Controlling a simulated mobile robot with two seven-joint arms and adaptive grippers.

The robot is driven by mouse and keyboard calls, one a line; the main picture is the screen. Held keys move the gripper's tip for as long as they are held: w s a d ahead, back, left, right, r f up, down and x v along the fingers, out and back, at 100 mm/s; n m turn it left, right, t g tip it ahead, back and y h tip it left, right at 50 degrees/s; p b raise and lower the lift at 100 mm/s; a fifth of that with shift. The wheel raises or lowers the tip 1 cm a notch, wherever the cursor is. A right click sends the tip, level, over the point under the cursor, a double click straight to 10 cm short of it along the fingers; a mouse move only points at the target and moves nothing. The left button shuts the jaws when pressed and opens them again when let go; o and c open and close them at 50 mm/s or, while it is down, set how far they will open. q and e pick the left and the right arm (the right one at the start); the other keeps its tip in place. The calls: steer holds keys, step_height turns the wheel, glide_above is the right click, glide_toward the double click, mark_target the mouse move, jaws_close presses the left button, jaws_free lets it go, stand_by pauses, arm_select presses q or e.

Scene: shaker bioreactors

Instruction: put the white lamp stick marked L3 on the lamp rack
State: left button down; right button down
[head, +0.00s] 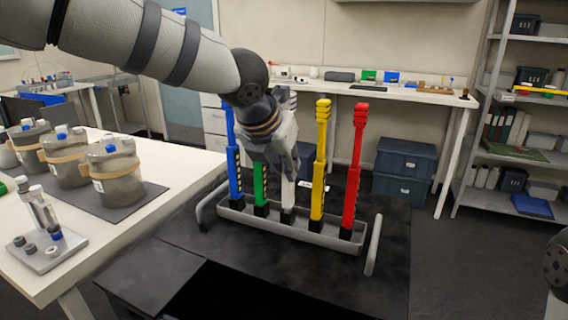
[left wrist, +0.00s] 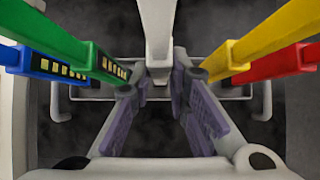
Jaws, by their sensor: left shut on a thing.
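The white lamp stick (head: 288,195) stands upright in the grey lamp rack (head: 333,240), in the middle slot between the green and yellow sticks. Its foot is at the rack's black socket. My left gripper (head: 287,168) is around the white stick from above and shut on it. In the left wrist view the white stick (left wrist: 158,35) runs between the fingers of the gripper (left wrist: 160,88). The marking L3 cannot be read. My right gripper is out of view.
The blue stick (head: 234,165), green stick (head: 260,185), yellow stick (head: 320,160) and red stick (head: 355,170) stand close by in the rack. A white table (head: 150,215) with several vessels is at the left. Dark crates (head: 405,158) stand behind.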

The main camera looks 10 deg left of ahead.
arm_select(q)
steer(key=shift+f, duration=0.4)
steer(key=c, duration=1.4)
jaws_free()
steer(key=shift+c, duration=0.2)
steer(key=v, duration=1.2)
